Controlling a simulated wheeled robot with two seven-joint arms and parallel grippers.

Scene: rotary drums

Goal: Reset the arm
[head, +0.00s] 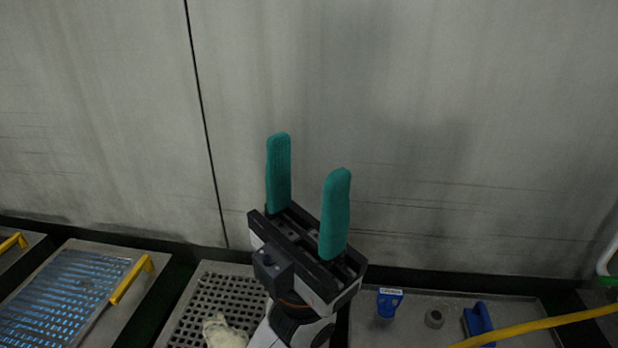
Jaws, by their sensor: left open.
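My left gripper (309,155) shows in the middle of the head view, with two green fingers pointing up. The fingers stand apart with nothing between them. Its black and white wrist rises from the bottom edge, and it is in front of the grey wall (400,120). My right gripper is not in view.
A perforated tray (235,292) with a pale crumpled piece (222,332) lies left of my wrist. Farther left is a tray with a blue grid (65,295) and a yellow handle (131,279). At right, a grey tray holds a blue item (389,301), a grey ring (434,318) and a blue tool (478,322); a yellow bar (540,325) crosses there.

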